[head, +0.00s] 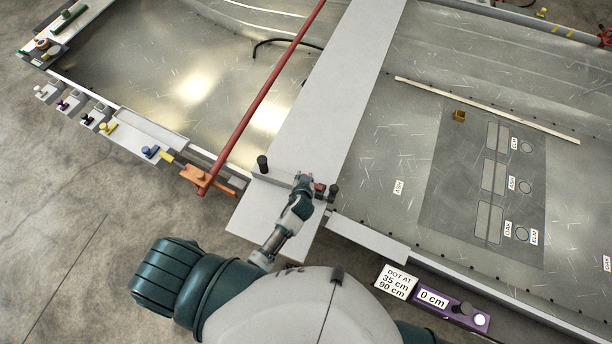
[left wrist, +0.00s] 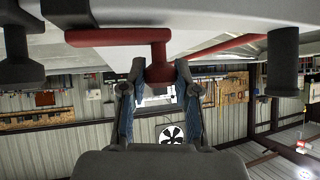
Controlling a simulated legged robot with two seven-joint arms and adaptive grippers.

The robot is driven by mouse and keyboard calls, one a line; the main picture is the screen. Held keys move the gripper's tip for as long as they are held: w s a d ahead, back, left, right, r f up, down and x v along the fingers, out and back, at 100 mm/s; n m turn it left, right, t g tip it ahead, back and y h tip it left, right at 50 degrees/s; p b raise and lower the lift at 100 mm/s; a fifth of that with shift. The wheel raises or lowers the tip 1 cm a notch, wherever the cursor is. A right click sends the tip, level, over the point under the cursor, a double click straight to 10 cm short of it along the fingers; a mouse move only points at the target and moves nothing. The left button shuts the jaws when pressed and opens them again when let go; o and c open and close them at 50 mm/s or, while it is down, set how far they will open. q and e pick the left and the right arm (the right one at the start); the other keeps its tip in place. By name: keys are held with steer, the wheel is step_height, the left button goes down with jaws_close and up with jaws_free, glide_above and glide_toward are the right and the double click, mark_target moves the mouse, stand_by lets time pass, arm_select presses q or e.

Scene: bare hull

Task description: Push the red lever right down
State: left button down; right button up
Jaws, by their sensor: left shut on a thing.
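The red lever (head: 320,188) is a small red piece near the front end of the pale plank, largely hidden by my left gripper (head: 306,180) in the head view. In the left wrist view the red lever (left wrist: 120,37) has a bar running sideways and a thick rounded handle end. That end sits between the two fingers of my left gripper (left wrist: 160,72), which are shut on it. Its exact angle is hard to tell. My right gripper is not in view.
Black posts stand on either side of the lever, one at left (head: 262,163). A long red pole (head: 265,95) with an orange clamp (head: 200,178) crosses the hull at left. The pale plank (head: 330,75) spans the hull. A purple block (head: 465,308) lies at lower right.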

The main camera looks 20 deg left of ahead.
arm_select(q)
steer(key=shift+s+d+f, duration=0.1)
steer(key=shift+d+f, duration=0.05)
steer(key=shift+f, duration=0.1)
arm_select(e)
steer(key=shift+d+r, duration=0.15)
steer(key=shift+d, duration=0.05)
arm_select(q)
steer(key=shift+h, duration=0.3)
steer(key=shift+s+f, duration=0.15)
steer(key=shift+f, duration=0.05)
steer(key=c, duration=0.8)
jaws_free()
steer(key=shift+c, duration=0.2)
steer(key=shift+w, duration=0.2)
steer(key=shift+r, duration=0.1)
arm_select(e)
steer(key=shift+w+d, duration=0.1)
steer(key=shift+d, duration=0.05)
arm_select(q)
steer(key=shift+s+r, duration=0.15)
steer(key=v, duration=1.1)
steer(key=shift+s+r, duration=0.15)
steer(key=shift+r, duration=0.05)
steer(key=shift+d, duration=0.1)
